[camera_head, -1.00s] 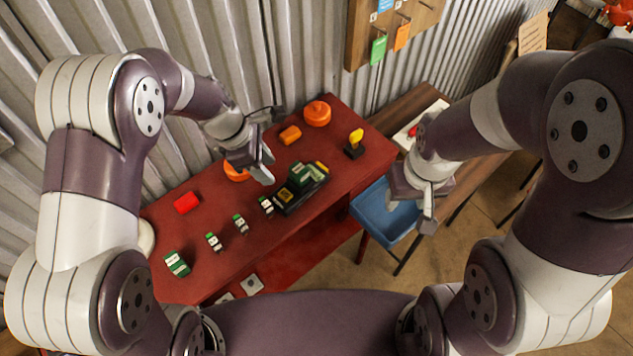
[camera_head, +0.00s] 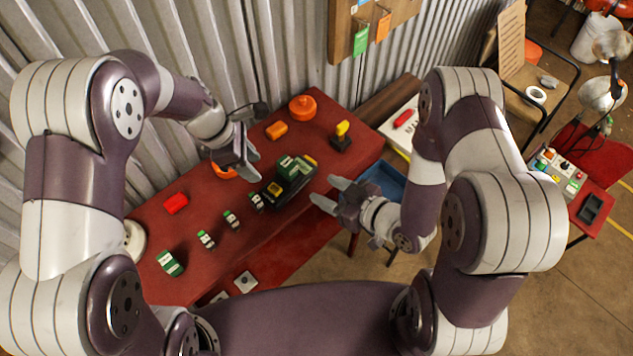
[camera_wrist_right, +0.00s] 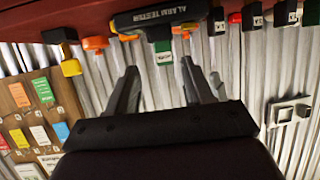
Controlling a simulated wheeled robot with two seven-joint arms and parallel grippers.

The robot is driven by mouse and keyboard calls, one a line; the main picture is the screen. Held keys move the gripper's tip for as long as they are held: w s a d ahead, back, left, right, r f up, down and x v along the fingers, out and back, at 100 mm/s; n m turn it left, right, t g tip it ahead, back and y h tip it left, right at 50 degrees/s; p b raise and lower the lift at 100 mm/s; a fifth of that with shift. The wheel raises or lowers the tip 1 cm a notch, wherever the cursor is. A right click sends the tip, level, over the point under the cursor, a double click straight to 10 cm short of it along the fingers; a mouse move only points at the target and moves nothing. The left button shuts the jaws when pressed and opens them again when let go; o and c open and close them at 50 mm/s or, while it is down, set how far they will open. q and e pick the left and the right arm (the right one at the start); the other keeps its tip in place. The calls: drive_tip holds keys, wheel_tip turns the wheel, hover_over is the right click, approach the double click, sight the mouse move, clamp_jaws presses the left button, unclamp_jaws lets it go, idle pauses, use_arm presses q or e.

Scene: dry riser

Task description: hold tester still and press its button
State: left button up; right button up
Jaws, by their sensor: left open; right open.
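The tester (camera_head: 285,196) is a dark bar-shaped unit lying on the red table, with a green-and-white block (camera_head: 291,166) and yellow parts on it. In the right wrist view the tester (camera_wrist_right: 172,14) shows upside down with the lettering "ALARM TESTER", and the green block (camera_wrist_right: 163,54) shows below it. I cannot tell for certain which part is its button. My left gripper (camera_head: 254,164) is open and empty above the table, just left of the tester. My right gripper (camera_head: 327,192) is open and empty, to the right of the tester, fingers pointing towards it.
A corrugated wall runs behind.

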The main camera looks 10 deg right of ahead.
sight(295, 176)
drive_tip(key=x, duration=1)
drive_tip(key=shift+a+f, duration=0.15)
drive_tip(key=shift+w+f, duration=0.1)
drive_tip(key=shift+w, duration=0.05)
use_arm(q)
drive_tip(key=shift+a, duration=0.1)
drive_tip(key=shift+c, duration=0.3)
use_arm(e)
drive_tip(key=c, duration=0.9)
use_arm(q)
clamp_jaws()
